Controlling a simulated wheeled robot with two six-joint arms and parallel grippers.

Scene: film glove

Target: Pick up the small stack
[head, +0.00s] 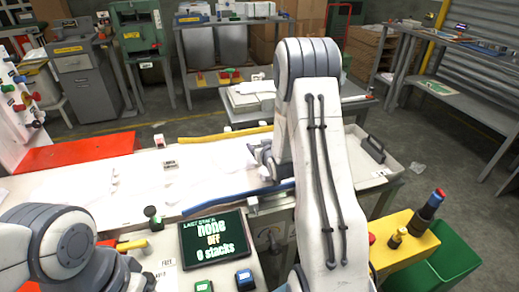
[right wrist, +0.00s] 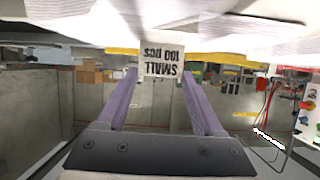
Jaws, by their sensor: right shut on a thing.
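My right gripper (head: 262,154) reaches to the white worktable's right part in the head view, mostly hidden behind my arm. In the right wrist view its two purple fingers (right wrist: 160,76) are shut on the small stack. The stack's label (right wrist: 161,66) reads "SMALL 100 pcs" upside down between the fingertips, with white sheet material (right wrist: 215,28) above it. In the head view the white stack (head: 236,153) lies just left of the gripper; its edges blend with the pale tabletop. My left arm shows at lower left, but its gripper is out of view.
A yellow bar (head: 222,135) and a blue bar (head: 230,198) border the white surface. A screen (head: 214,240) reads "none" and "0 stacks". A grey tray (head: 383,163) stands right of my arm. A yellow box (head: 408,246) and green bin (head: 447,262) stand at lower right.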

